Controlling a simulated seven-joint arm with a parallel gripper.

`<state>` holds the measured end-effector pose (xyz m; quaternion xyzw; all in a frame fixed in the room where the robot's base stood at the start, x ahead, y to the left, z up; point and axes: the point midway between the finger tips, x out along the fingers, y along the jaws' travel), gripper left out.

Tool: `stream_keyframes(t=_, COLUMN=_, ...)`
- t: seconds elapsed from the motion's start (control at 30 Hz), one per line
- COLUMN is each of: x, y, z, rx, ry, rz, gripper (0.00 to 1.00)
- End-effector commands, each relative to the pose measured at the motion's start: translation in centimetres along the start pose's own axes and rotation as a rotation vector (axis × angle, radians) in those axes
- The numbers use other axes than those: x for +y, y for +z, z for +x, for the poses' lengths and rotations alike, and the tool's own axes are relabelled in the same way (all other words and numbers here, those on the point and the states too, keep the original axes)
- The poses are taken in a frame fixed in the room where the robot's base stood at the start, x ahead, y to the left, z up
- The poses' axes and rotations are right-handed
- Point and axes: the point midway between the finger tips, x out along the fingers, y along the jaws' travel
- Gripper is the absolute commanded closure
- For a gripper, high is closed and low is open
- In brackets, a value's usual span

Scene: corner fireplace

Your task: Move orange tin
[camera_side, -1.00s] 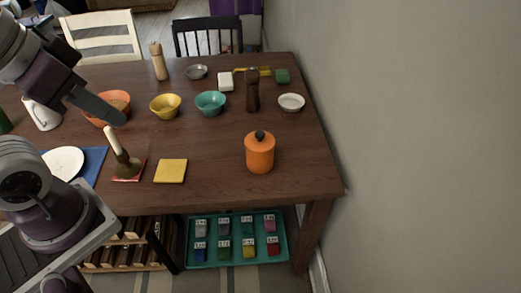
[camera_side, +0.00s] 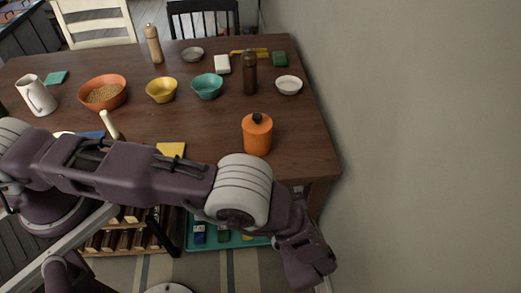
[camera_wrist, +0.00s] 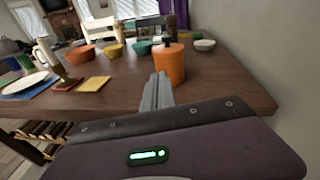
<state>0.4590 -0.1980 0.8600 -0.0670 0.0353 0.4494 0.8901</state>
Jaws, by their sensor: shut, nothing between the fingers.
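The orange tin (camera_side: 257,137) stands upright on the brown table (camera_side: 205,130) near its front right corner, with a dark knob on its lid. In the wrist view the orange tin (camera_wrist: 170,66) is just beyond my fingertips, with its lower left part behind them. My gripper (camera_wrist: 158,77) is shut and empty, its fingers together and pointing towards the tin. I cannot tell whether they touch it. In the side view my wrist is low, in front of the table's front right corner, and the fingers are hidden.
A yellow square (camera_side: 171,149) lies left of the tin. Behind are a tall brown mill (camera_side: 250,75), a white bowl (camera_side: 288,85), a teal bowl (camera_side: 207,87) and a yellow bowl (camera_side: 161,90). The wall (camera_side: 420,130) closes the right side. A teal tray (camera_side: 212,233) is below.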

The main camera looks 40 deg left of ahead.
Motion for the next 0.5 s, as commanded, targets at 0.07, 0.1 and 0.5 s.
stream_keyframes(t=0.07, x=0.6, y=-2.7, z=-0.8, rx=-0.066, ry=-0.084, rz=0.058, gripper=1.00)
stream_keyframes(t=0.1, x=0.7, y=-3.5, z=-1.0, rx=-0.089, ry=-0.114, rz=0.076, gripper=1.00)
stream_keyframes(t=0.5, x=0.2, y=-3.9, z=3.9, rx=-0.121, ry=-0.149, rz=0.098, gripper=1.00)
